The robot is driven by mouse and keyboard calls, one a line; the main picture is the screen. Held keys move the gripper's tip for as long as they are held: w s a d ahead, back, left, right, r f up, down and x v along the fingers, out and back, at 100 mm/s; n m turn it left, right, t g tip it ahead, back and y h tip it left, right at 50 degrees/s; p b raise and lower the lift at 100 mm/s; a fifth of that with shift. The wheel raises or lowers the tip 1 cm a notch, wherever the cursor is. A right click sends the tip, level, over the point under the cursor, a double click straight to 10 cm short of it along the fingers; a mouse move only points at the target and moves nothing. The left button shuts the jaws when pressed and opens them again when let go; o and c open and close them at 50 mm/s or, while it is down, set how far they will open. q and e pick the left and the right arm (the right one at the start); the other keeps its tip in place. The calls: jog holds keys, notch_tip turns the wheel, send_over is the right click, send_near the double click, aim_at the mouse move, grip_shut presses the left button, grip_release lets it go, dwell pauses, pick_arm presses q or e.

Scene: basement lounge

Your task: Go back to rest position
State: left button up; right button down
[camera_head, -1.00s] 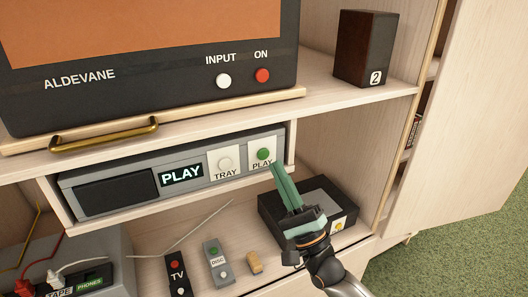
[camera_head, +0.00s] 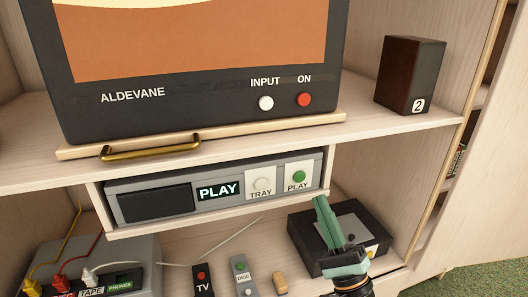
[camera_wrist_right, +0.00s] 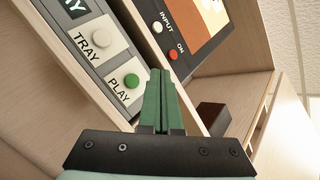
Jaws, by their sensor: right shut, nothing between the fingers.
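My right gripper (camera_head: 322,205) is shut and empty, its green fingers pressed together. In the head view it is in front of the black box on the lower shelf, below and right of the disc player's PLAY button (camera_head: 299,177). In the right wrist view the gripper (camera_wrist_right: 160,75) points up between the player and the TV, with the green PLAY button (camera_wrist_right: 131,81) to its left. The disc player (camera_head: 150,204) has a lit display reading PLAY and a white TRAY button (camera_head: 262,185). My left gripper is not in view.
The TV (camera_head: 200,112) stands on the upper shelf behind a brass handle (camera_head: 150,152). A dark speaker marked 2 (camera_head: 409,75) is at right. A black box (camera_head: 375,226), a TV remote (camera_head: 202,279), a disc remote (camera_head: 241,275) and plugged cables (camera_head: 90,275) occupy the lower shelf.

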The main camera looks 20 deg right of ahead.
jog(key=s+a+f+n+g+h+p, duration=0.1)
jog(key=a+f+n+g+p, duration=0.1)
jog(key=f+n+g, duration=0.5)
jog(key=s+a+f+n+g+h+p, duration=0.1)
jog(key=s+a+f+n+g+p, duration=0.3)
jog(key=f, duration=0.6)
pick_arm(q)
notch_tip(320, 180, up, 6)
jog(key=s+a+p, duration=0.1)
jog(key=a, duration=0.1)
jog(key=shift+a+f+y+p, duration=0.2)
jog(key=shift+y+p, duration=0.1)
pick_arm(e)
jog(key=s+f+n+g+h, duration=0.2)
jog(key=s+f+n+g, duration=0.4)
jog(key=s+f+n, duration=0.5)
notch_tip(320, 180, down, 3)
jog(key=shift+r+n, duration=0.1)
jog(key=shift+n, duration=0.5)
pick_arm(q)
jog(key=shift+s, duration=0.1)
